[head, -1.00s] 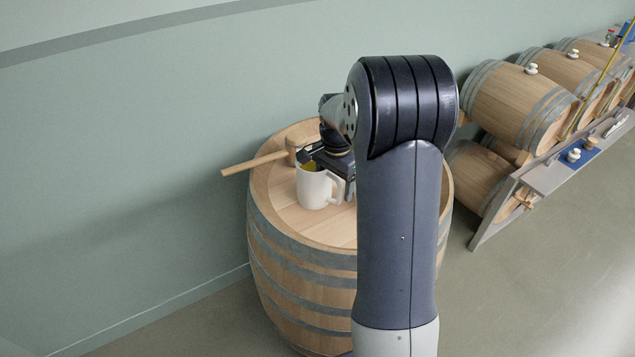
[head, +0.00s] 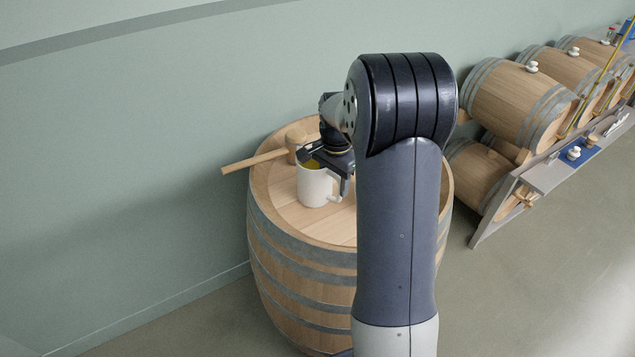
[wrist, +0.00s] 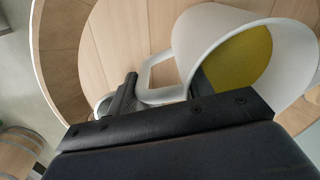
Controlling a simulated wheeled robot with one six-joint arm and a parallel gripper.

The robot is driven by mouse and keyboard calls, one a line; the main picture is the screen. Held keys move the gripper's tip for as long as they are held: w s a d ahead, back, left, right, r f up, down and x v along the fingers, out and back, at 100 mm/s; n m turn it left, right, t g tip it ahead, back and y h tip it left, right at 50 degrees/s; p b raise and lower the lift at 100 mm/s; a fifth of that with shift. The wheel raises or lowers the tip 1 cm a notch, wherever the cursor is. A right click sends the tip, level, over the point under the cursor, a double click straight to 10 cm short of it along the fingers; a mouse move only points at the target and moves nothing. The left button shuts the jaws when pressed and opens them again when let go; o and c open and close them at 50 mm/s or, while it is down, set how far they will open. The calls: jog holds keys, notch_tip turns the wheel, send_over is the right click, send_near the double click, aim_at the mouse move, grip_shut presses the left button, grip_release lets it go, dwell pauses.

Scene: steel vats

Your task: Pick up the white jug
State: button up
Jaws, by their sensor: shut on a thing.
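The white jug (head: 313,187) stands upright at the top of the near barrel (head: 290,215); I cannot tell whether its base touches the wood. In the wrist view, the jug (wrist: 205,35) shows its open mouth with yellow inside, and its handle (wrist: 160,62) points left. My gripper (head: 338,172) is at the jug's right, handle side, shut on the jug. In the wrist view one dark finger (wrist: 124,100) lies beside the handle; the other finger is mostly hidden, so the exact grip point is unclear.
A wooden mallet (head: 258,161) lies on the barrel behind the jug, its handle sticking out over the left edge. The green wall (head: 130,150) is close behind. Several barrels (head: 515,100) and a grey bench (head: 548,177) stand at the right. Floor is clear in front.

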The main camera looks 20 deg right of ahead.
grip_shut()
jog(key=shift+r, duration=0.25)
